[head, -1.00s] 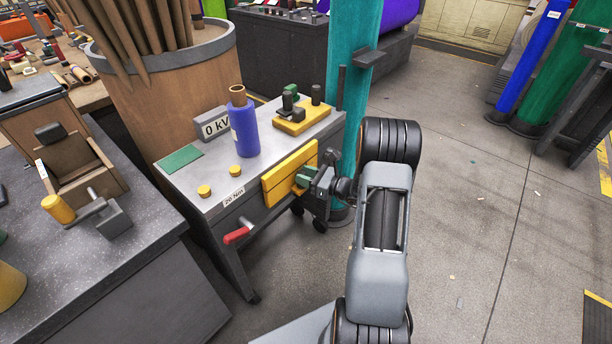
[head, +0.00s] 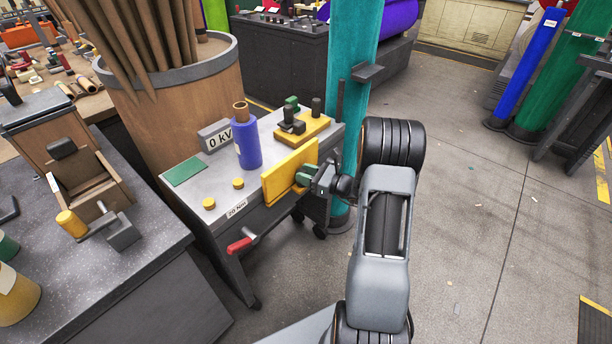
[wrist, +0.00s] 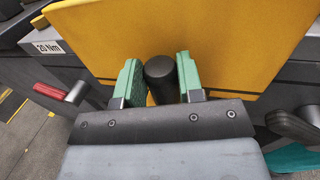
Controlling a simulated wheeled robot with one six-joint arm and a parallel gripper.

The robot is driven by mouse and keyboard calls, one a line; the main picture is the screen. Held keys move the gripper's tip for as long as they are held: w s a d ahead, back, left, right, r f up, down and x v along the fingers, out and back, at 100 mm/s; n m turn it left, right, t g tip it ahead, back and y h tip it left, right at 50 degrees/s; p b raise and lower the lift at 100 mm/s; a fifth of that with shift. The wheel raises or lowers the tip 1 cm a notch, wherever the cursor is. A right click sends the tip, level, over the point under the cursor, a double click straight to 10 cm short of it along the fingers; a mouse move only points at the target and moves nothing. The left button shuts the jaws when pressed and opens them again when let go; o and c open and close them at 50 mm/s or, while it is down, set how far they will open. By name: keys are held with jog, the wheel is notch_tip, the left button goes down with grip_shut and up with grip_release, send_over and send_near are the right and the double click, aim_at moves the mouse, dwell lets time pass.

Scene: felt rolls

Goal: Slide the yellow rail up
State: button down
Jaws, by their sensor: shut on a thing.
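The yellow rail (head: 284,174) is a flat yellow board on the front side of a grey cart (head: 216,185). Its upper edge stands above the level of the cart's top. It fills much of the wrist view (wrist: 255,35). A dark round knob (wrist: 160,70) sticks out from the rail's face. My gripper (head: 304,179) is at the front of the rail, its green-padded fingers (wrist: 159,82) shut on this knob from both sides. The knob's far end and the rail's back are hidden.
A red-handled crank (head: 241,245) sticks out below the rail's left. A purple bottle (head: 247,147), a "0 kV" display (head: 216,136) and a yellow block with black posts (head: 300,130) stand on the cart. A teal roll (head: 353,60) stands behind my arm. Open floor lies right.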

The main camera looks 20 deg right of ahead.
jog(key=c, duration=0.8)
grip_release()
jog(key=shift+o, duration=0.2)
jog(key=v, duration=1.3)
jog(key=shift+s+d+p, duration=0.25)
jog(key=shift+s+p, duration=0.05)
jog(key=shift+f, duration=0.1)
